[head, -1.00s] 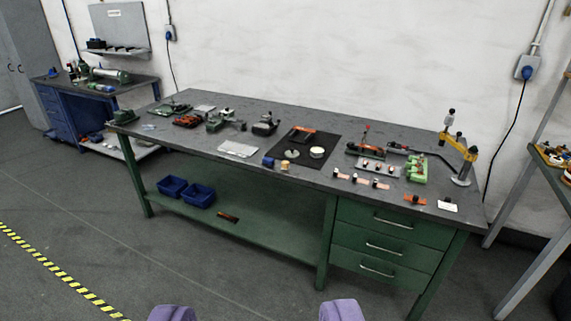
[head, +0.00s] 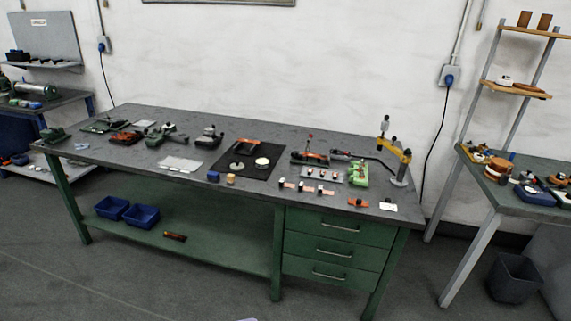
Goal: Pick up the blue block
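The blue block (head: 213,176) is a small dark blue cube on the grey top of the long green workbench (head: 120,155), near its front edge. It stands just left of a small tan-orange block (head: 231,179) and in front of the black mat's left side. My gripper is almost wholly below the picture; only a faint pale purple sliver (head: 247,319) shows at the bottom edge. Its opening is hidden. It is far from the blue block, and nothing is seen in it.
A black mat (head: 273,171) with round discs lies beside the blocks. Small parts and tools crowd the bench's back and right. Two blue bins (head: 142,215) sit on the lower shelf. A second table (head: 481,170) with shelves stands right. Grey floor is open in front.

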